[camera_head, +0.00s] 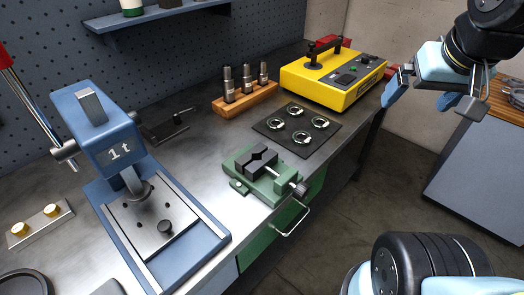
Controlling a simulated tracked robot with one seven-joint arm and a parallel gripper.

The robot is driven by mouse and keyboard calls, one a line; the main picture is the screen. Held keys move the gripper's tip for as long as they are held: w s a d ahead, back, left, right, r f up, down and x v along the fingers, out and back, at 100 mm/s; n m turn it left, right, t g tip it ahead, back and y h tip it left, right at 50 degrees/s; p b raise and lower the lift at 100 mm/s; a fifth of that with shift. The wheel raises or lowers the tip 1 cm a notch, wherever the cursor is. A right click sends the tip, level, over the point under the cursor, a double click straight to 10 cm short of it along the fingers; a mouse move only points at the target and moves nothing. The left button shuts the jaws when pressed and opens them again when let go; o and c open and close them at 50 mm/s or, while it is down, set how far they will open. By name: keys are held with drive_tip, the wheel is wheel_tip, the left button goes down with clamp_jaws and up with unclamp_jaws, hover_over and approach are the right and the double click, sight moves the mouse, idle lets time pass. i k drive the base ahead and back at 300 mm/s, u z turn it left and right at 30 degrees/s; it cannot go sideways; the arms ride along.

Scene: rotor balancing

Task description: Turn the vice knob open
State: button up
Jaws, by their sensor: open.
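The vice (262,173) is green with dark jaws and is fixed near the front edge of the grey workbench. My gripper (432,103) is at the upper right, beyond the bench edge and in front of the bench. Its blue fingers are apart and empty. It is well away from the knob and higher in the picture.
A blue press (90,130) marked 1t stands at the left. A dark mat (297,130) with several rings lies behind the vice, near a wooden tool block (245,102). A yellow case (333,80) is at the back right. A drawer handle (293,220) sticks out below the knob.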

sight(300, 192)
drive_tip(key=k, duration=1.65)
drive_tip(key=z, duration=0.45)
drive_tip(key=i, duration=0.5)
drive_tip(key=z, duration=0.05)
